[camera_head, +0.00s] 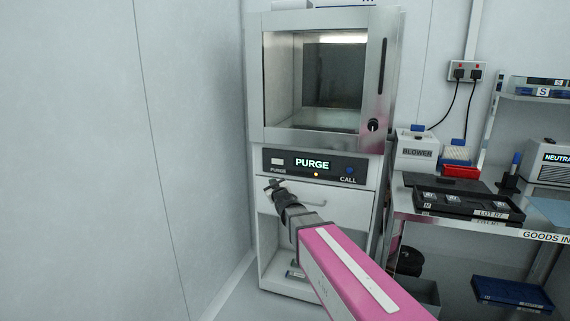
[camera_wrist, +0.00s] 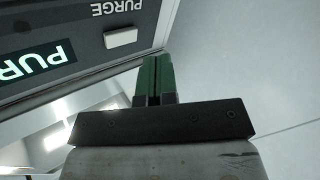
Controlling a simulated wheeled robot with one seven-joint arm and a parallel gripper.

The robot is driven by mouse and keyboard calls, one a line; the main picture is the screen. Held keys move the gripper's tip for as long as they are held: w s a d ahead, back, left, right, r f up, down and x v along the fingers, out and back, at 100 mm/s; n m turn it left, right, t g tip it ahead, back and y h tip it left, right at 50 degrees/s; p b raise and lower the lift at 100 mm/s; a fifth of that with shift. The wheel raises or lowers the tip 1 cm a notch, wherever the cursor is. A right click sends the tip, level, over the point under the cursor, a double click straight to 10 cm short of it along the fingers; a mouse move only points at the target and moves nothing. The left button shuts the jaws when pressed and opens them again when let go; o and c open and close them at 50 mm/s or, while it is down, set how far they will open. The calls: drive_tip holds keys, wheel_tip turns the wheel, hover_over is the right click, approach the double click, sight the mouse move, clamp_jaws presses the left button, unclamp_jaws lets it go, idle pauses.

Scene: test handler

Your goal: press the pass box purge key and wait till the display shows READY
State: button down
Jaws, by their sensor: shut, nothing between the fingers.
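The pass box (camera_head: 386,75) stands upright against the wall, with a dark control panel (camera_head: 335,173) below its window. The white purge key (camera_head: 278,161) is at the panel's left end, above the label PURGE; it also shows in the wrist view (camera_wrist: 121,38). The display (camera_head: 312,162) reads PURGE in lit green-white letters; part of it shows upside down in the wrist view (camera_wrist: 35,60). My gripper (camera_head: 272,183) is shut and empty, just below the key. In the wrist view its green fingers (camera_wrist: 155,60) lie together, beside the key in the picture and apart from it.
The window door has a dark latch (camera_head: 373,125). A goods-in bench (camera_head: 480,222) with a black tray (camera_head: 466,205) and a blower box (camera_head: 416,150) stands at right.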

sight(275, 164)
drive_tip(key=r+y, duration=0.1)
drive_tip(key=a+r+n+t, duration=0.1)
drive_tip(key=r, duration=0.1)
drive_tip(key=a+r+n+t+y, duration=0.1)
drive_tip(key=r, duration=0.1)
drive_tip(key=shift+a+r+y, duration=0.2)
drive_tip(key=shift+a+y, duration=0.05)
drive_tip(key=shift+y, duration=0.05)
drive_tip(key=shift+w, duration=0.1)
drive_tip(key=shift+w+d, duration=0.5)
drive_tip(key=shift+w, duration=0.85)
drive_tip(key=shift+w+d, duration=0.55)
drive_tip(key=shift+w, duration=0.8)
drive_tip(key=shift+w+d, duration=0.5)
drive_tip(key=shift+w, duration=0.85)
drive_tip(key=shift+w, duration=0.15)
drive_tip(key=shift+w+d, duration=0.15)
drive_tip(key=shift+w, duration=0.1)
drive_tip(key=shift+w+d, duration=0.2)
drive_tip(key=shift+w, duration=0.25)
drive_tip(key=shift+s+a, duration=0.3)
drive_tip(key=shift+s, duration=0.55)
